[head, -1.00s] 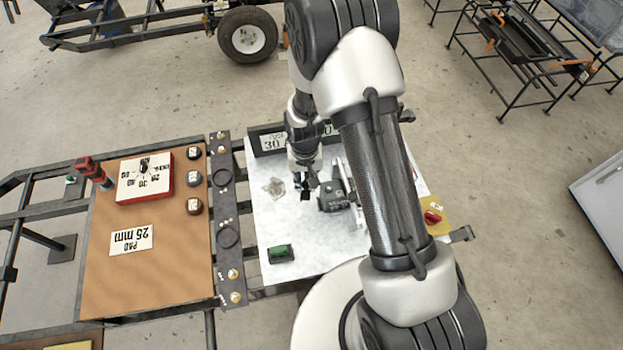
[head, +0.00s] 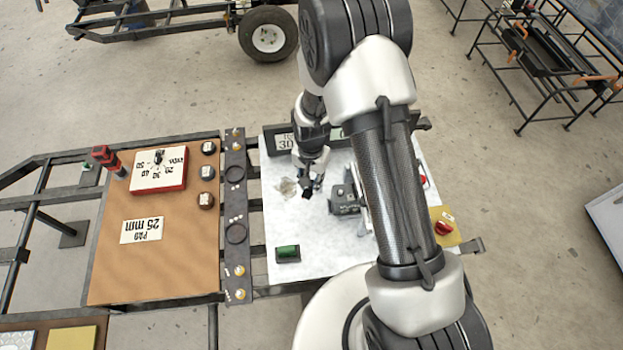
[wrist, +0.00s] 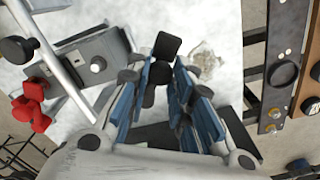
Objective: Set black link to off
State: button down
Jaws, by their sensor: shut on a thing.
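A small black link (wrist: 167,46) with blocky ends sits between the blue-padded fingers of my gripper (wrist: 163,80) in the wrist view. My gripper is shut on it, and its inner part is partly hidden by the fingers. In the head view my gripper (head: 312,180) points down over the white table top, with the dark link (head: 307,192) at its tips. It is between a clear crumpled piece (head: 286,187) and a grey box (head: 344,199). The grey box shows in the wrist view (wrist: 95,62) with a round pale knob. I cannot see any off marking.
A green cylinder (head: 288,252) lies at the table's front left. Red knobs (wrist: 33,105) and a pale bar stand beside the grey box. A dark strip with rings (head: 235,205) borders the brown board (head: 165,260) at left.

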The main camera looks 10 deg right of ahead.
jog(key=c, duration=1.4)
grip_release()
jog(key=shift+o, duration=0.2)
notch_tip(320, 180, up, 12)
jog(key=s+d+r+n+t, duration=0.25)
jog(key=s+r, duration=0.45)
jog(key=r, duration=0.4)
jog(key=s+d+r+n+t, duration=0.1)
jog(key=s+d+r+n, duration=0.15)
jog(key=s+r, duration=0.65)
jog(key=s+d+r+n+t, duration=0.1)
jog(key=s+d+r, duration=0.1)
jog(key=s+r, duration=0.2)
jog(key=shift+s, duration=0.95)
